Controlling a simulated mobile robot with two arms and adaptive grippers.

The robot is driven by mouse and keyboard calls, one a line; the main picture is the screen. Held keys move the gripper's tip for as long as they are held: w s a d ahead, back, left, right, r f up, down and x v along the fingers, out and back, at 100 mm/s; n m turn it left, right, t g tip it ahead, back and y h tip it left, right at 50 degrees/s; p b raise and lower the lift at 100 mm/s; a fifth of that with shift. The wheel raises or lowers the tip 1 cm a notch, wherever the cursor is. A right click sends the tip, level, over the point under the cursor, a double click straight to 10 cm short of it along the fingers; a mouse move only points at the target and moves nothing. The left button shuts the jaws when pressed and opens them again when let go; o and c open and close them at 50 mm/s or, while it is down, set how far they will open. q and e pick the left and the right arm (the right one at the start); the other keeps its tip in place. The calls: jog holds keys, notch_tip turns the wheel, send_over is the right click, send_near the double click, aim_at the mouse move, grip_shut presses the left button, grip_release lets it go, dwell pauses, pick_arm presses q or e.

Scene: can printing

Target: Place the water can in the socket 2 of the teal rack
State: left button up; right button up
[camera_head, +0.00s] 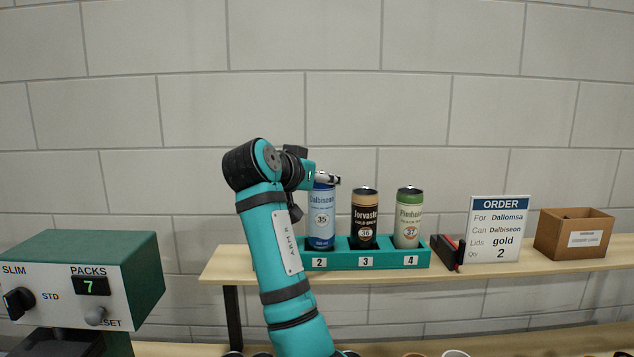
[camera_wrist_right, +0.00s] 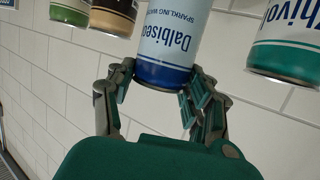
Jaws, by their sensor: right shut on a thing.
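The blue water can (camera_head: 321,218), labelled Dalbiseon, is upright at socket 2 of the teal rack (camera_head: 390,261) in the head view. Its lower end is level with the rack; I cannot tell whether it is fully seated. My right gripper (camera_head: 327,179) is at the can's upper end, reaching from the left. In the right wrist view its fingers (camera_wrist_right: 155,98) flank the end of the same can (camera_wrist_right: 168,45), shut on it. The rack's left end is hidden behind my arm. My left gripper is not in view.
A dark can (camera_head: 364,218) stands in socket 3 and a green can (camera_head: 408,217) in socket 4. A teal-banded can (camera_wrist_right: 287,50) is close beside the held can. An order sign (camera_head: 496,229) and cardboard box (camera_head: 573,234) stand right; a control box (camera_head: 85,275) stands left.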

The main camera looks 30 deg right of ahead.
aim_at(310, 193)
jog(key=shift+w+d, duration=0.2)
jog(key=shift+w, duration=0.6)
notch_tip(310, 193, down, 3)
jog(key=shift+p, duration=0.95)
jog(key=shift+f, duration=0.45)
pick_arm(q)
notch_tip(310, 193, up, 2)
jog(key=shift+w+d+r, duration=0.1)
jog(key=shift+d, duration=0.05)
pick_arm(e)
jog(key=o, duration=0.4)
jog(key=shift+o, duration=0.2)
jog(key=shift+r, duration=0.25)
jog(key=shift+s+a, duration=0.2)
jog(key=shift+a, duration=0.15)
pick_arm(q)
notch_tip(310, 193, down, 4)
jog(key=b, duration=0.4)
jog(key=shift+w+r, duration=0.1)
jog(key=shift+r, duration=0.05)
pick_arm(e)
jog(key=v, duration=1.1)
jog(key=shift+r, duration=0.15)
